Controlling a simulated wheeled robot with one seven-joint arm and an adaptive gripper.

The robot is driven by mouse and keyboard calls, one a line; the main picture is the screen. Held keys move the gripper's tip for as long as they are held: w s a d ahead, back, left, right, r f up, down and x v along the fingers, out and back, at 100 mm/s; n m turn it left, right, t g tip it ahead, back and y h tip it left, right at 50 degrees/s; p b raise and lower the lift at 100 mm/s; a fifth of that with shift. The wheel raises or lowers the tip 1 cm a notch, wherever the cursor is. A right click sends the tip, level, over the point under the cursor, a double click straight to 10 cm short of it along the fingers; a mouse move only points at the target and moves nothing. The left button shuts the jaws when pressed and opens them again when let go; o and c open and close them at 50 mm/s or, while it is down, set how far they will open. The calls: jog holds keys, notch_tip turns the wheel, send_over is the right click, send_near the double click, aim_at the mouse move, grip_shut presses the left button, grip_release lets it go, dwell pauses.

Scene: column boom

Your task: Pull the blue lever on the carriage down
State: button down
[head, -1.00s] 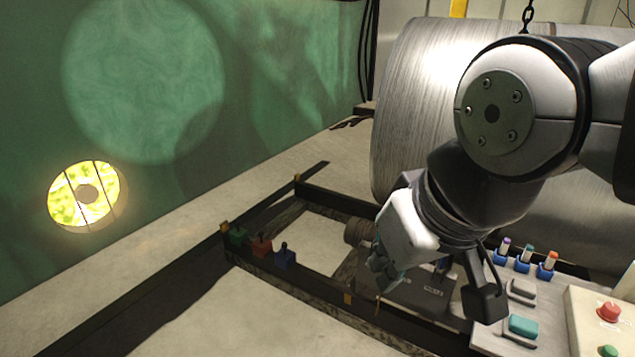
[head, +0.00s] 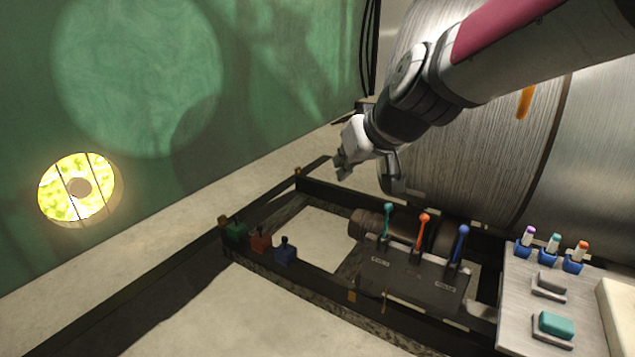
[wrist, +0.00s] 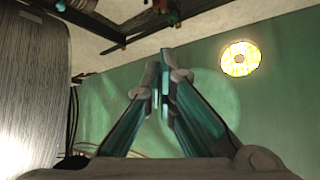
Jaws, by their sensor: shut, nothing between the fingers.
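The blue lever (head: 460,243) stands upright at the right end of a dark box on the carriage (head: 415,280) in the head view. An orange lever (head: 421,232) and a teal lever (head: 387,220) stand to its left on the same box. My gripper (head: 342,170) is up and to the left of the levers, apart from them, near the big metal drum. In the wrist view my gripper's fingers (wrist: 160,90) are closed together with nothing between them, pointing toward the green wall. The blue lever is not clearly seen in the wrist view.
The large metal drum (head: 500,150) is behind the levers. Small green, red and blue blocks (head: 285,254) sit on the dark frame at the left. A green wall (head: 120,100) is behind.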

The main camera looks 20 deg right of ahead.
aim_at(458, 248)
jog(key=w+d+f+m+h+b, duration=0.1)
jog(key=w+d+f+h+b, duration=0.3)
jog(key=w+d+f, duration=0.5)
jog(key=w+d+f+h+b, duration=0.35)
jog(key=w+d+f, duration=0.4)
jog(key=w, duration=0.35)
jog(key=d+f+g+h+b, duration=0.1)
jog(key=d+f+h+b, duration=0.1)
jog(key=d+f, duration=0.3)
jog(key=d+f+g+h+b, duration=0.2)
jog(key=d+f+h+b, duration=0.1)
jog(key=d+f, duration=0.3)
jog(key=d+f+g+h+b, duration=0.1)
jog(key=d+f+h+b, duration=0.2)
jog(key=d+f, duration=0.3)
jog(key=shift+f+g, duration=0.15)
jog(key=shift+g, duration=0.25)
jog(key=s+d+f+g+h+b, duration=0.3)
jog(key=s+f+g, duration=0.1)
jog(key=f, duration=0.1)
jog(key=shift+s+d+f+h, duration=0.15)
jog(key=shift+d+f+h, duration=0.2)
jog(key=d+b, duration=0.2)
jog(key=d, duration=0.8)
